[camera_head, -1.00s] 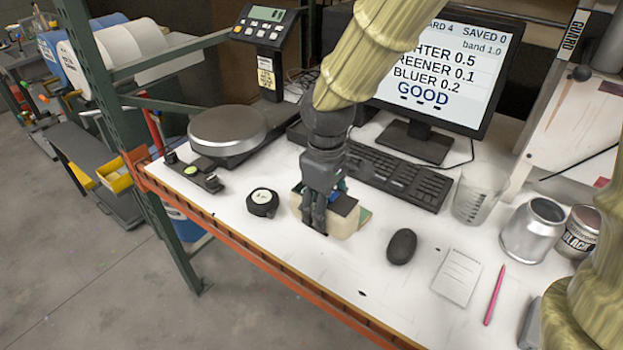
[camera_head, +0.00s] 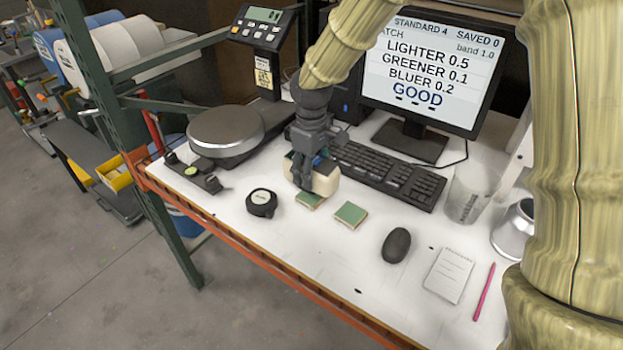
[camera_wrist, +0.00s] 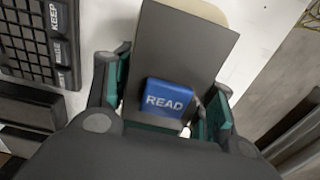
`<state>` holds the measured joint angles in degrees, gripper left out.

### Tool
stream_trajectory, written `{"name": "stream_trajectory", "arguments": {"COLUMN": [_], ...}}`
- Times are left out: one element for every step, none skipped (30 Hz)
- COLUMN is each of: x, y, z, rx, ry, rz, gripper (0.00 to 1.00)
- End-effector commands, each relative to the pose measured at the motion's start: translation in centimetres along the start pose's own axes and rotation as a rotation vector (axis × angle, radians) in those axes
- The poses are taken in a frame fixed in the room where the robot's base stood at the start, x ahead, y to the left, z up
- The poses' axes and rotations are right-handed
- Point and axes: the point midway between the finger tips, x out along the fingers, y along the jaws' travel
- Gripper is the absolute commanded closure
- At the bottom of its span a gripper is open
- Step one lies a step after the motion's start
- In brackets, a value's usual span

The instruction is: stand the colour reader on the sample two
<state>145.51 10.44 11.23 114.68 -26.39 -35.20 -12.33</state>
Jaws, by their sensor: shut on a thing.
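My gripper (camera_head: 315,181) is shut on the colour reader (camera_head: 326,180), a cream block with a dark top. In the wrist view the reader (camera_wrist: 186,45) shows a dark top face and a blue READ button between the fingers. Two green sample squares lie on the white bench: one (camera_head: 311,200) just in front of and partly under the gripper and reader, the other (camera_head: 350,215) to its right, uncovered. I see no label that tells which is sample two. Whether the reader touches the left square cannot be told.
A keyboard (camera_head: 385,174) and monitor (camera_head: 436,60) stand behind. A notepad (camera_head: 449,275), pink pen (camera_head: 484,291) and clear beaker (camera_head: 471,195) are farther right.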

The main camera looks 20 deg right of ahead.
Motion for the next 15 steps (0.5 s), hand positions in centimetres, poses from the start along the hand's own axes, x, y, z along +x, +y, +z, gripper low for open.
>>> {"name": "stream_trajectory", "arguments": {"x": [0.1, 0.2, 0.5, 0.7, 0.9, 1.3, 1.6, 1.9, 2.3, 2.6, 2.8, 3.1, 3.2, 3.3, 3.4], "y": [0.0, 0.0, 0.0, 0.0, 0.0, 0.0, 0.0, 0.0, 0.0, 0.0, 0.0, 0.0, 0.0, 0.0, 0.0], "z": [0.0, 0.0, 0.0, 0.0, 0.0, 0.0, 0.0, 0.0, 0.0, 0.0, 0.0, 0.0, 0.0, 0.0, 0.0], "rx": [0.0, 0.0, -0.001, -0.001, -0.001, -0.001, -0.001, -0.001, -0.001, -0.001, 0.0, -0.001, -0.001, -0.001, -0.001], "ry": [0.0, -0.001, -0.002, -0.002, -0.002, -0.001, -0.002, -0.003, -0.002, -0.001, -0.001, -0.001, -0.001, 0.0, 0.0], "rz": [0.0, 0.0, 0.0, 0.0, 0.0, 0.0, -0.001, -0.001, -0.001, 0.0, 0.0, 0.0, 0.0, 0.001, 0.001], "gripper": [0.98, 0.98, 0.98, 0.98, 0.98, 0.98, 0.98, 0.98, 0.98, 0.98, 0.98, 0.98, 0.98, 0.98, 0.98]}}
